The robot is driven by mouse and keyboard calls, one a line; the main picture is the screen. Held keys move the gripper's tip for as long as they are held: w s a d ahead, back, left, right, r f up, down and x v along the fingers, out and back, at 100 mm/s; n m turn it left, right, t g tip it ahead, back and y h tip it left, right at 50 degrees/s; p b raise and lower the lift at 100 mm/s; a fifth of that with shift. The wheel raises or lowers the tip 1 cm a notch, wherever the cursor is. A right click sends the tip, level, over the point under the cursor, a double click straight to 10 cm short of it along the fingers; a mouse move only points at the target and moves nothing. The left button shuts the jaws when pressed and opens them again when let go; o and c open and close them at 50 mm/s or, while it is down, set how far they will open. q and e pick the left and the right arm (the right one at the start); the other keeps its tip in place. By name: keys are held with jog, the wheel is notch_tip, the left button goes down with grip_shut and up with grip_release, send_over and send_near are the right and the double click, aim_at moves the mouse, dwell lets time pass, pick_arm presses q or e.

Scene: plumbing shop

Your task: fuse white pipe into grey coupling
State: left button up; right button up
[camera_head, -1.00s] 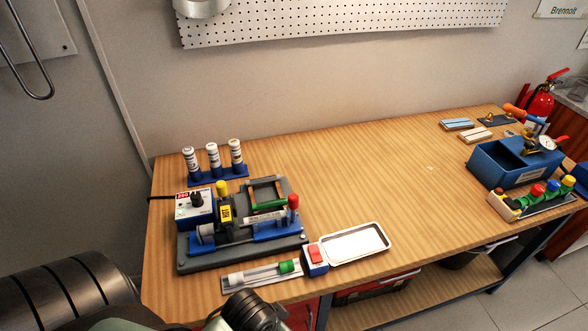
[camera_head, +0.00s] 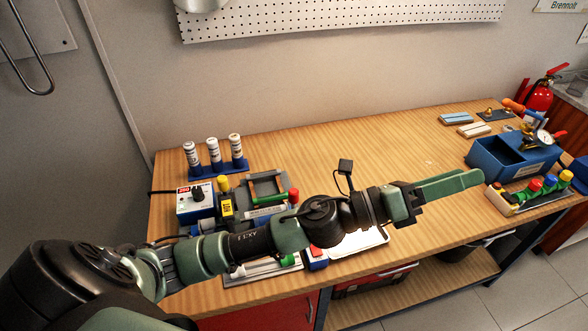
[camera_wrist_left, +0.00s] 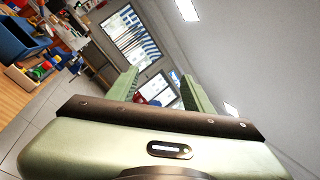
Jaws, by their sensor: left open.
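My left arm reaches across the front of the bench, and its left gripper (camera_head: 482,178) is open and empty above the right part of the table. Its two green fingers stand apart in the left wrist view (camera_wrist_left: 160,88), with nothing between them. The fusion machine (camera_head: 268,188) stands at the left of the bench, partly behind my arm. A narrow holder (camera_head: 262,269) at the front edge is partly covered by my arm; a green piece (camera_head: 288,257) shows at its end. I cannot clearly make out the white pipe or the grey coupling. My right gripper is not in view.
A control box (camera_head: 196,199) and several upright bottles (camera_head: 214,155) stand at the left. A white tray (camera_head: 366,243) lies under my arm. A blue toolbox (camera_head: 512,160) and a rack of coloured fittings (camera_head: 535,190) stand at the right. The middle back is clear.

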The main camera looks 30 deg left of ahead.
pick_arm(q)
jog(key=s+d+f+m+g+h, duration=0.1)
jog(key=s+d+m+g+h, duration=0.15)
jog(key=m+g, duration=0.5)
jog(key=m+g+y, duration=0.7)
jog(key=m+y, duration=1.1)
jog(key=y, duration=0.1)
send_over(294, 190)
notch_tip(294, 190, down, 14)
jog(key=shift+s+f, duration=0.1)
jog(key=shift+f, duration=0.1)
jog(key=shift+a+f, duration=0.15)
jog(key=shift+f, duration=0.1)
jog(key=shift+f+b, duration=2.3)
jog(key=shift+f, duration=1.9)
